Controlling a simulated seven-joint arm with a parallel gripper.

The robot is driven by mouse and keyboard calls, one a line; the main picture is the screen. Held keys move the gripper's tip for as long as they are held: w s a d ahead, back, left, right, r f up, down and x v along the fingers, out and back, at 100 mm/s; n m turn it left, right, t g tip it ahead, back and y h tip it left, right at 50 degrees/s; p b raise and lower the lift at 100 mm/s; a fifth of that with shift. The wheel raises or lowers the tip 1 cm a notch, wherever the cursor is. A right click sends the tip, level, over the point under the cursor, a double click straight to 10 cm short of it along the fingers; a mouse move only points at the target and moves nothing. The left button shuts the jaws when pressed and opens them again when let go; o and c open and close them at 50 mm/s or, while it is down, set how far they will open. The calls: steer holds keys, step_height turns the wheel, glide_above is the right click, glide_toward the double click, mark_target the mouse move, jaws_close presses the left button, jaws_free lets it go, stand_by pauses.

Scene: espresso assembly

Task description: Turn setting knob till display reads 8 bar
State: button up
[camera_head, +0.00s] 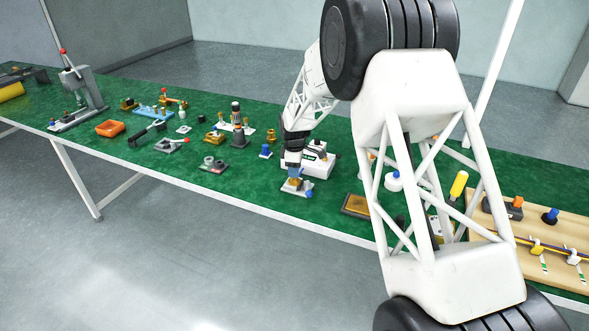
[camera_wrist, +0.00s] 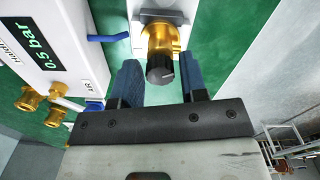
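The setting knob (camera_wrist: 159,69) is a dark ribbed cap with a pale mark, on the end of a brass valve body (camera_wrist: 160,40) in the wrist view. My gripper (camera_wrist: 160,84) is open, with one blue finger on each side of the knob and visible gaps between. The display (camera_wrist: 36,45) on a white box (camera_wrist: 68,22) reads 0.5 bar. In the head view my gripper (camera_head: 293,172) is over the small valve stand (camera_head: 297,188), in front of the white box (camera_head: 318,163); the knob is hard to make out there.
Brass fittings (camera_wrist: 30,100) stick out from the white box, and a blue tube (camera_wrist: 108,37) is beside it. A dark framed tray (camera_head: 356,205) lies to the right of the stand. Several fixtures, including an orange bin (camera_head: 110,128), stand on the green bench to the left.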

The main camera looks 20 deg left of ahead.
steer(key=c, duration=0.6)
steer(key=shift+m, duration=0.4)
